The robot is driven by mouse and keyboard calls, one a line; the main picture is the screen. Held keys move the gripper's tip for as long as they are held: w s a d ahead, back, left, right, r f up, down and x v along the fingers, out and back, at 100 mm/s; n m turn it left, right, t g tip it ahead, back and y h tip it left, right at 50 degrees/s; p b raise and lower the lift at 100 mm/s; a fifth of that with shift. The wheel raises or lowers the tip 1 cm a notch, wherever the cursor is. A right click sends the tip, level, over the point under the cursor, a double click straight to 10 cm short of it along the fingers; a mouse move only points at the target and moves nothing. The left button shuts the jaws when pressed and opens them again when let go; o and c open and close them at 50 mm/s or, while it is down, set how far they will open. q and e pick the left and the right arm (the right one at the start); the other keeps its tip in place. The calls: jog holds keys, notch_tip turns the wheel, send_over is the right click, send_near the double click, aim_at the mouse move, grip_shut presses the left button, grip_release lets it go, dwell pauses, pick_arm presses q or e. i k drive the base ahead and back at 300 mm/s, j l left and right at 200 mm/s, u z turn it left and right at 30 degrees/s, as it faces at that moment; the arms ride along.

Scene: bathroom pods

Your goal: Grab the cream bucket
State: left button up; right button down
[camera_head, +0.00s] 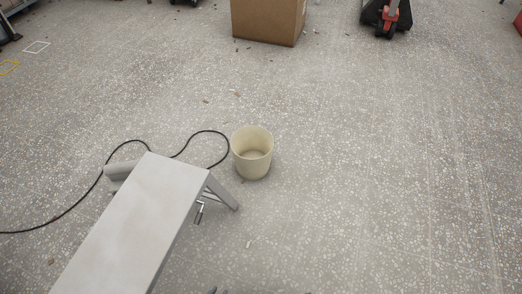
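The cream bucket (252,153) stands upright on the speckled floor near the middle of the view. It is open at the top and looks empty. Only small dark tips of my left gripper (218,291) show at the bottom edge, well below the bucket and apart from it. Too little of it shows to tell whether it is open or shut. My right gripper cannot be made out.
A pale bench or board (135,225) on legs stands at the lower left, its end close to the bucket. A black cable (92,185) curves over the floor beside the bucket. A cardboard box (265,20) and a red-and-black wheeled object (389,17) are at the back. The right floor is clear.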

aim_at(252, 147)
jog(key=i+l, duration=0.45)
jog(key=i, duration=0.15)
jog(key=i+l, duration=0.4)
jog(key=i, duration=0.2)
jog(key=i+l, duration=0.45)
jog(key=i, duration=0.15)
jog(key=i+l, duration=0.4)
jog(key=i, duration=0.15)
jog(key=i+l, duration=0.45)
jog(key=i, duration=0.15)
jog(key=u, duration=1.95)
